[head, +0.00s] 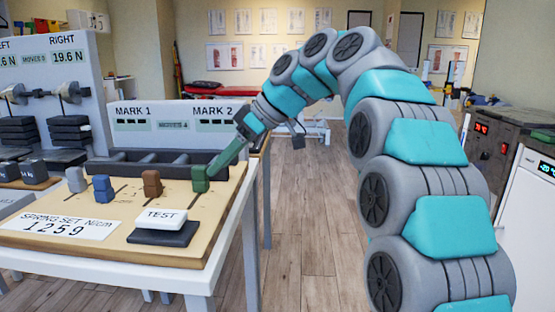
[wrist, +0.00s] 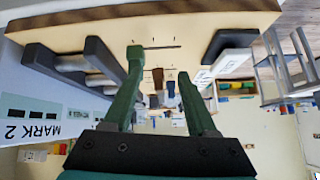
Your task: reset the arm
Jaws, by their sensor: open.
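My arm reaches from the right of the head view over to the table on the left. My gripper (head: 214,162) has dark green fingers and is low over the table's right end, by a green block (head: 199,181). From this view I cannot tell whether the fingers touch the block. In the wrist view my gripper (wrist: 158,62) is open, its two fingers apart with a clear gap between them. A brown block (wrist: 158,76) shows through the gap, farther off.
The wooden table board (head: 95,255) also bears a blue block (head: 103,188), a grey block (head: 76,180), the brown block (head: 152,184) and a white TEST plate (head: 162,219). A dark divided tray (head: 135,170) and the MARK panel (head: 165,116) stand behind. Open floor (head: 310,240) lies right of the table.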

